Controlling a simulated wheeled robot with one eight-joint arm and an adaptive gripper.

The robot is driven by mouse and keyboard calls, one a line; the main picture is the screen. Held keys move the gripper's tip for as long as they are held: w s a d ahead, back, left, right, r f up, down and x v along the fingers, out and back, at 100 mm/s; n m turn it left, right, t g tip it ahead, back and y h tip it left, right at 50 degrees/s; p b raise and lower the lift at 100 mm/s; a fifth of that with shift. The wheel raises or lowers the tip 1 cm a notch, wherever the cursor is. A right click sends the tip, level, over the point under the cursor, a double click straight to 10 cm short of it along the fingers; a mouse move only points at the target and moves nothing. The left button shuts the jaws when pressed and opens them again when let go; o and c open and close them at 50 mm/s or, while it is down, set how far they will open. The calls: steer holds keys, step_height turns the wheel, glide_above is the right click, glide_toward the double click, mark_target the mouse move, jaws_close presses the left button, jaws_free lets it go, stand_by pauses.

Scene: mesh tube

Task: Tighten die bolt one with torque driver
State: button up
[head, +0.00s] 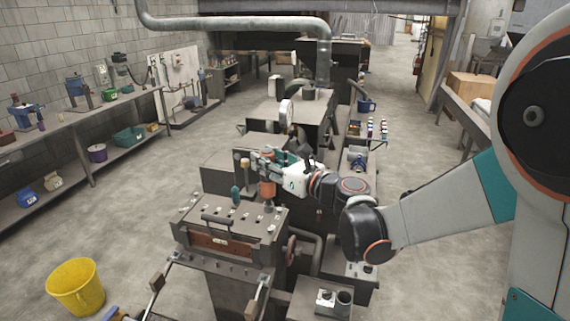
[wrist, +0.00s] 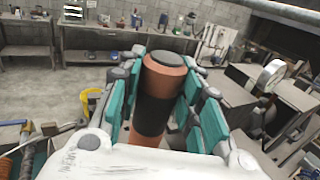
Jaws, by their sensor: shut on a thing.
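The torque driver (wrist: 155,100) is an upright cylinder with orange ends and a black middle band and a dark cap. My gripper (wrist: 160,85) is shut on it, with teal pads on both sides. In the head view, my gripper (head: 268,162) is above the back right of the die block, and the driver's orange lower part (head: 267,189) shows beneath it. The die block (head: 225,215) has several small bolts on its grey top. Which one is bolt one, and whether the driver's tip touches a bolt, I cannot tell.
A black handle (head: 216,220) is at the block's front edge. A red handwheel (head: 291,250) is at its right. A yellow bucket (head: 76,287) stands on the floor at left.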

mark_target(273, 189)
steer(key=shift+f+b, duration=1.7)
steer(key=shift+f, duration=0.95)
steer(key=shift+d+f+b, duration=0.1)
steer(key=shift+f+b, duration=0.6)
steer(key=shift+s+b, duration=0.1)
steer(key=shift+b, duration=0.2)
steer(key=shift+f+b, duration=0.5)
steer(key=shift+b, duration=0.05)
steer(key=shift+f+b, duration=0.25)
steer(key=shift+b, duration=0.55)
stand_by(1.2)
steer(key=shift+r, duration=0.1)
steer(key=shift+r+p, duration=1.95)
steer(key=shift+r, duration=1)
